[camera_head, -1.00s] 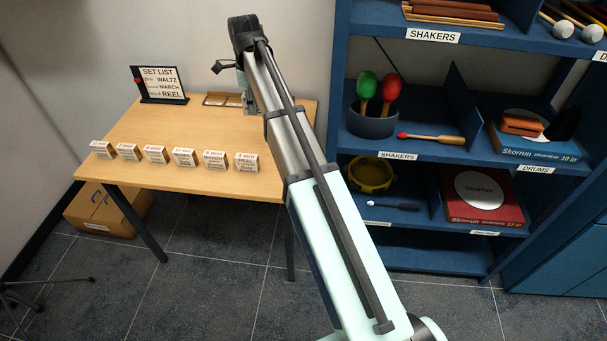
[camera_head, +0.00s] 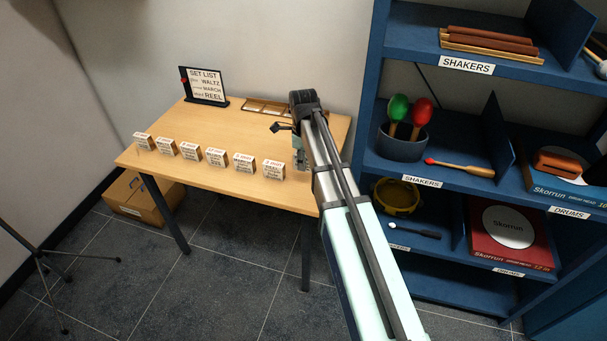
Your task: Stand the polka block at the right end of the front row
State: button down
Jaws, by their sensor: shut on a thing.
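Several small white-faced blocks with printed labels stand upright in a front row on the wooden table, and the block (camera_head: 273,169) at the row's right end is the nearest to my gripper. The row runs left to the block (camera_head: 143,141) at the far end. My gripper (camera_head: 300,164) is low over the table's right part, just right of the row, partly hidden by my arm. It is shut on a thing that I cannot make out. No polka label is readable.
The wooden table (camera_head: 215,124) is clear behind the row. A set list sign (camera_head: 205,86) stands at its back left, and a shallow compartmented tray (camera_head: 268,108) lies at the back. A blue shelf unit (camera_head: 372,85) stands close on the right.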

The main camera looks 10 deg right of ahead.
aim_at(303, 184)
jog(key=shift+f+p, duration=0.4)
jog(key=shift+f, duration=3.05)
jog(key=shift+f, duration=0.15)
jog(key=c, duration=0.9)
grip_release()
notch_tip(303, 184, up, 12)
jog(key=shift+r+b, duration=0.2)
jog(key=shift+b, duration=0.85)
jog(key=shift+s, duration=0.1)
